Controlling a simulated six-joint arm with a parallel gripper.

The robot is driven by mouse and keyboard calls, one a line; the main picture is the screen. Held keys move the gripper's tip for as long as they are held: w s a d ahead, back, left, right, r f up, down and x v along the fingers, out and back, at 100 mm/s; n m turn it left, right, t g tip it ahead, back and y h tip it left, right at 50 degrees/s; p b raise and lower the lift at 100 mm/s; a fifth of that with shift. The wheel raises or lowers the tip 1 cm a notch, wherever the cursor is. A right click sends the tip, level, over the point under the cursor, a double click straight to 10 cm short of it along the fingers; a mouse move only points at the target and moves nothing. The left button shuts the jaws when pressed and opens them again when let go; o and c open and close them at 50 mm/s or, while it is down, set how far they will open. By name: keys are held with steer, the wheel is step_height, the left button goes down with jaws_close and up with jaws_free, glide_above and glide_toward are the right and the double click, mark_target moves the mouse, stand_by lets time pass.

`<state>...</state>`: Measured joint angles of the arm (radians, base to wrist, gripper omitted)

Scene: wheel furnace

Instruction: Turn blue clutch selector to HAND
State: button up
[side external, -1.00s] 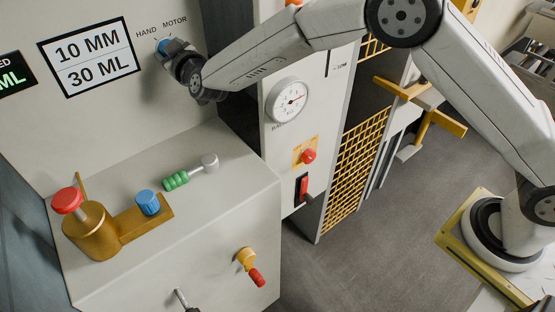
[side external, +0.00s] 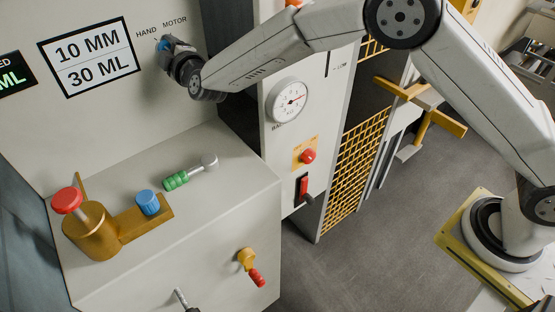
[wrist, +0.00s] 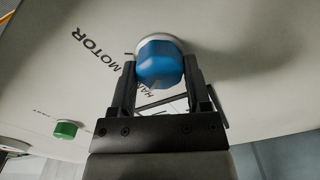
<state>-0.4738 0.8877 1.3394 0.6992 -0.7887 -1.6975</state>
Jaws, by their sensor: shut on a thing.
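The blue clutch selector (wrist: 160,64) is a faceted blue knob on a pale round base, set in the panel. In the wrist view it sits between the two fingers of my gripper (wrist: 160,75), which is shut on it. In the side view my gripper (side external: 172,48) reaches the panel just under the HAND and MOTOR labels, and only a bit of the blue selector (side external: 163,44) shows. MOTOR (wrist: 87,45) reads at the left of the knob in the wrist view. HAND is partly hidden behind the knob and fingers. The selector's pointing direction is hidden.
A "10 MM 30 ML" sign (side external: 90,57) is left of the selector. A round gauge (side external: 288,100) is on the cabinet below my arm. A bench (side external: 215,225) carries a red knob (side external: 67,200), a blue cap (side external: 148,203) and a green-handled lever (side external: 176,181).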

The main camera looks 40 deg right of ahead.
steer(key=shift+n, duration=0.3)
steer(key=o, duration=1.3)
steer(key=shift+c, duration=0.2)
steer(key=shift+s, duration=0.1)
steer(key=s, duration=0.7)
steer(key=shift+s, duration=0.3)
